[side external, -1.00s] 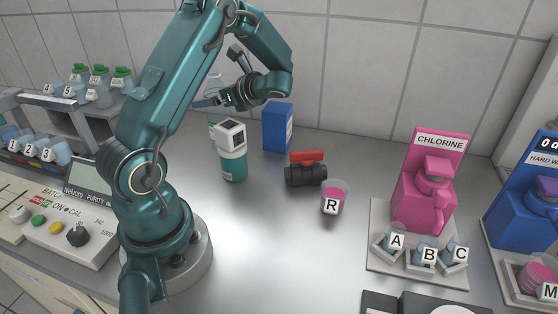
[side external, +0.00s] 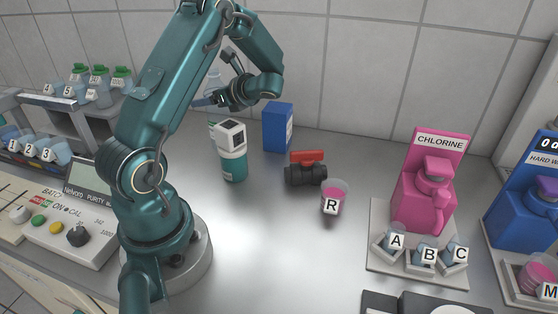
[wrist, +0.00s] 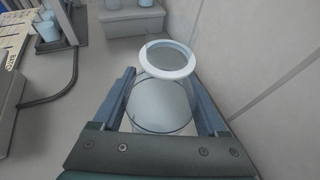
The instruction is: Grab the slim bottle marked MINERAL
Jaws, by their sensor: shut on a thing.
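A clear bottle (wrist: 162,100) with a white ring rim and grey round top is between the two fingers of my gripper (wrist: 165,95) in the wrist view. The fingers are shut on its sides. In the side view the bottle's pale upper part (side external: 214,84) shows above my gripper (side external: 212,100), near the back wall. Its lower part is largely hidden behind my gripper and a white-and-teal device. No MINERAL lettering is readable on it in either view.
The white-and-teal device (side external: 232,150) stands just in front of the bottle. A blue box (side external: 278,128), a black valve with red handle (side external: 306,170) and a pink cup marked R (side external: 334,197) stand to the right. The counter's middle front is clear.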

